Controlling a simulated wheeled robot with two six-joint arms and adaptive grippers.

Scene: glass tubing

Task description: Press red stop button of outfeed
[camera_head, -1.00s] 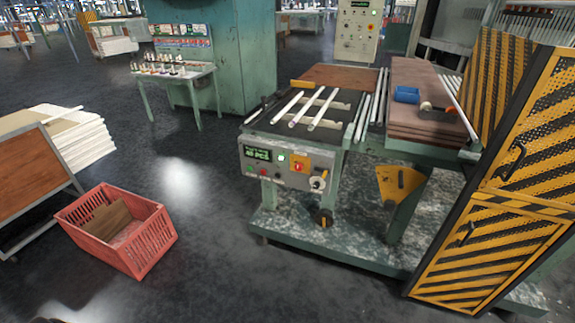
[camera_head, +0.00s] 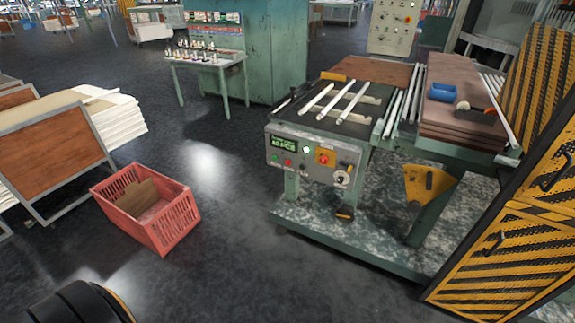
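The outfeed machine (camera_head: 375,150) stands right of centre, with several white glass tubes (camera_head: 337,100) on its dark top. Its grey control panel (camera_head: 312,158) faces me. The panel has a green-lit display (camera_head: 284,143), a red button on a yellow-orange square (camera_head: 325,158), a smaller red button (camera_head: 288,163), a green button (camera_head: 275,158), a white button (camera_head: 306,149) and a round dial (camera_head: 342,178). I cannot read the labels, so I cannot tell which red one is the stop button. Neither of my grippers is in view.
A red crate (camera_head: 183,222) with cardboard inside sits on the floor at left. A cart with stacked sheets (camera_head: 60,150) stands behind it. Yellow-black striped guard doors (camera_head: 510,240) stand at right. The floor before the panel (camera_head: 255,270) is clear.

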